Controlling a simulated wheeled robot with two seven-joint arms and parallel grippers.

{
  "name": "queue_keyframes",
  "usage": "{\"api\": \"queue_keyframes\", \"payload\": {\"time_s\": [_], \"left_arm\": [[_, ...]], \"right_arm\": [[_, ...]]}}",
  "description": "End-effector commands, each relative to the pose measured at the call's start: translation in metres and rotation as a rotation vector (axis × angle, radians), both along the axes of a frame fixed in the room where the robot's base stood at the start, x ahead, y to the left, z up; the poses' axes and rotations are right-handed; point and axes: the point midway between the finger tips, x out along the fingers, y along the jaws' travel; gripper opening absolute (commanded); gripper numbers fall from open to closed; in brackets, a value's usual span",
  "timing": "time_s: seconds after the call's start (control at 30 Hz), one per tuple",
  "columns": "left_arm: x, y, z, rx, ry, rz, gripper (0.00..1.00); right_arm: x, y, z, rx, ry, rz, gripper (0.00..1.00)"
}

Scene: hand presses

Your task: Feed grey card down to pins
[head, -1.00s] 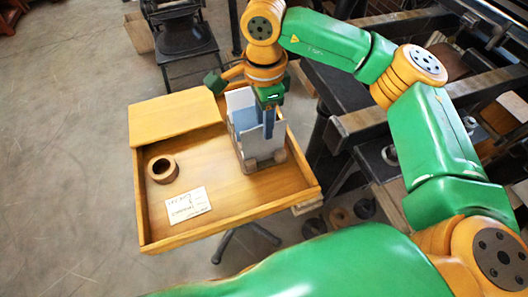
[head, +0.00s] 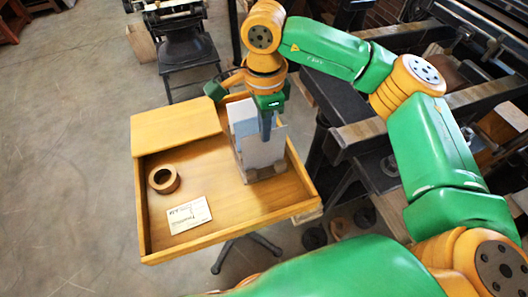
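A small upright holder (head: 264,173) stands on the wooden tray (head: 222,215), towards its right side. Pale grey and bluish-white cards stand upright in it. The nearest is a light grey card (head: 263,153), and a taller pale card (head: 241,112) stands behind it. My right gripper (head: 267,126) reaches down from above, and a dark blue finger sits at the top of the cards. The frame does not show whether it grips a card. No pins can be made out. My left gripper is not in view.
A brown ring or roll (head: 163,177) and a white handwritten note (head: 188,214) lie in the left of the tray. A wooden lid (head: 173,128) covers its back left part. Dark metal press frames (head: 390,130) stand at the right.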

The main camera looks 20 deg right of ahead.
Motion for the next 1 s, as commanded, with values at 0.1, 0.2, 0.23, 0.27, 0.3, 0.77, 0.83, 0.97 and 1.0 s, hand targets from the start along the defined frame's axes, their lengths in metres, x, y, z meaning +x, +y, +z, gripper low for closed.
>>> {"api": "queue_keyframes", "payload": {"time_s": [0.1,0.2,0.23,0.27,0.3,0.77,0.83,0.97,1.0], "left_arm": [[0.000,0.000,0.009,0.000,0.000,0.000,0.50],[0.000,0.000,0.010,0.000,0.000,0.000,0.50],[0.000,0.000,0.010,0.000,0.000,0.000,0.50],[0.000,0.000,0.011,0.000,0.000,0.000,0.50],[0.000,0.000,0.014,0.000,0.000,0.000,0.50],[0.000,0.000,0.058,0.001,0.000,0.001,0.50],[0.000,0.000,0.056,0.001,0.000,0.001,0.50],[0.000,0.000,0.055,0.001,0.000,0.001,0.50],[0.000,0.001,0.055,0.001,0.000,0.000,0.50]], "right_arm": [[0.000,0.000,0.011,0.000,-0.001,0.000,0.00],[0.000,0.000,0.014,-0.001,0.000,0.000,0.00],[0.000,0.000,0.014,-0.001,0.000,0.000,0.00],[0.000,0.000,0.016,-0.001,0.000,0.000,0.00],[0.000,0.000,0.019,-0.001,0.000,0.000,0.00],[0.000,0.000,0.075,0.000,0.000,0.001,0.00],[0.000,0.000,0.073,0.000,0.001,0.001,0.00],[0.000,0.000,0.072,0.000,0.000,0.000,0.00],[0.000,0.000,0.072,0.000,0.000,0.000,0.00]]}}
